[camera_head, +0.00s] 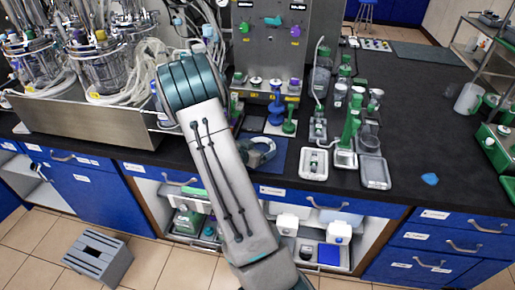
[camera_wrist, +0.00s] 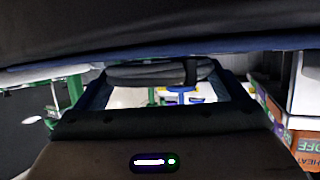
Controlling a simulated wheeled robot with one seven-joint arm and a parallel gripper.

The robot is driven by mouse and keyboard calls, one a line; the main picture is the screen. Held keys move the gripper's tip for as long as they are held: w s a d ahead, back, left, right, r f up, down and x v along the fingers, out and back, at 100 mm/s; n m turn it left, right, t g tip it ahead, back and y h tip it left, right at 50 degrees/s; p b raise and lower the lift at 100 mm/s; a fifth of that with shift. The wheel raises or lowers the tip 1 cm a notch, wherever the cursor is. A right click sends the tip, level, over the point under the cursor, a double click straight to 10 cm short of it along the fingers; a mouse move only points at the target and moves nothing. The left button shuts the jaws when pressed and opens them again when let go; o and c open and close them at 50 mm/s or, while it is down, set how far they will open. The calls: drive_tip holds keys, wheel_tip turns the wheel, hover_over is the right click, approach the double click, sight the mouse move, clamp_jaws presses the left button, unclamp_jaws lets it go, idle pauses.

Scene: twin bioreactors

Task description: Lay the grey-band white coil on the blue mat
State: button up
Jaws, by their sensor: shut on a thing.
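In the wrist view, my gripper (camera_wrist: 158,90) is shut on a coil (camera_wrist: 150,72) of stacked loops with a darker band at its right side. The coil looks dark grey in shade, so its true colour is hard to tell. The blue mat (camera_head: 279,146) lies on the dark counter right of my arm in the head view. A rounded grey and teal shape shows over the mat's left part; I cannot tell whether it is my wrist or the coil. Whether the coil touches the mat is not clear.
A grey panel (camera_head: 262,48) with a blue stand and green parts rises behind the mat. White trays (camera_head: 314,164) and green-capped bottles stand to its right. Steel-based glass vessels (camera_head: 95,70) stand left. The counter's right part is mostly clear. Open shelves lie below.

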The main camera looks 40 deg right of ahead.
drive_tip(key=shift+f+b, duration=0.3)
drive_tip(key=o, duration=0.7)
drive_tip(key=shift+r, duration=0.1)
drive_tip(key=shift+r+p, duration=0.2)
drive_tip(key=shift+p, duration=0.1)
drive_tip(key=shift+a+r, duration=0.1)
drive_tip(key=shift+a, duration=0.15)
drive_tip(key=s+a+r+n+t+y, duration=0.15)
drive_tip(key=a+r+n+y, duration=0.4)
drive_tip(key=a, duration=0.85)
drive_tip(key=w+a+r+n+t+y, duration=0.1)
drive_tip(key=a+r+n+t+y, duration=0.15)
drive_tip(key=a+r+y, duration=0.85)
drive_tip(key=s+a+n+g+h, duration=0.1)
drive_tip(key=s+n, duration=0.1)
drive_tip(key=s, duration=0.4)
drive_tip(key=s+a+n+g+h, duration=0.1)
drive_tip(key=s+a+n+g, duration=0.1)
drive_tip(key=s, duration=0.5)
drive_tip(key=s+a+r+n+g+h, duration=0.1)
drive_tip(key=s+n+g, duration=0.1)
drive_tip(key=s, duration=0.5)
drive_tip(key=shift+s+a+h, duration=0.25)
drive_tip(key=shift+a, duration=0.1)
